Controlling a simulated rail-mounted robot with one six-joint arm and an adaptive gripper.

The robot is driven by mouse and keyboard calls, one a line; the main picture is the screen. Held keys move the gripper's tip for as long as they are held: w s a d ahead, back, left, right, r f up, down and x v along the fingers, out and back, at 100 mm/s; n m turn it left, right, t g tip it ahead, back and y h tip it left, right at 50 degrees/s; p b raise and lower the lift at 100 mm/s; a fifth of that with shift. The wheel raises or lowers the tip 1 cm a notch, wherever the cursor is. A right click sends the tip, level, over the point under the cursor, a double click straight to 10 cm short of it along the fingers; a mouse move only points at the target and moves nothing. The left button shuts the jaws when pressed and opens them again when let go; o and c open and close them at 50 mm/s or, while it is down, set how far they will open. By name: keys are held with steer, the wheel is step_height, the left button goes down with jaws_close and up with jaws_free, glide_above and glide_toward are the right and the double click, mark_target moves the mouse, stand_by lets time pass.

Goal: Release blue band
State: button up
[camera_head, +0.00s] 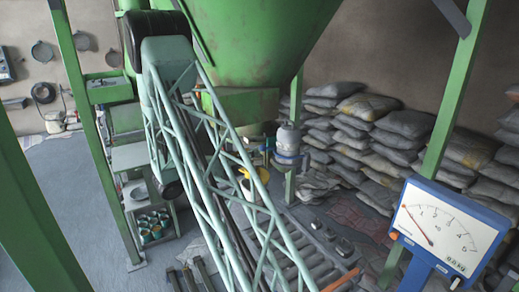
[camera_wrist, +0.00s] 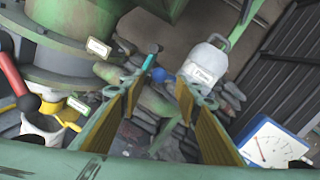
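In the head view, a blue band (camera_head: 288,159) runs around the lower part of a grey canister (camera_head: 289,138) beneath the green hopper. In the wrist view, a small blue piece (camera_wrist: 158,74) shows beyond the fingertips, left of a pale labelled canister (camera_wrist: 203,66); I cannot tell for certain that it is the same band. My gripper (camera_wrist: 158,88) is open, its two yellow-padded fingers apart with nothing visibly held between them. The blue piece appears in the gap, farther off. In the head view, I cannot make out my gripper.
The green hopper (camera_head: 250,60) and its posts surround the work area. Stacked grey sacks (camera_head: 375,130) fill the back right. A dial gauge (camera_head: 445,228) stands at right front. A white bucket with a yellow rim (camera_wrist: 42,130) and a red-handled lever (camera_wrist: 14,78) are at left in the wrist view.

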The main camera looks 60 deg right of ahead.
steer(key=shift+p+x, duration=0.5)
steer(key=shift+x, duration=2.45)
steer(key=shift+c, duration=0.7)
jaws_close()
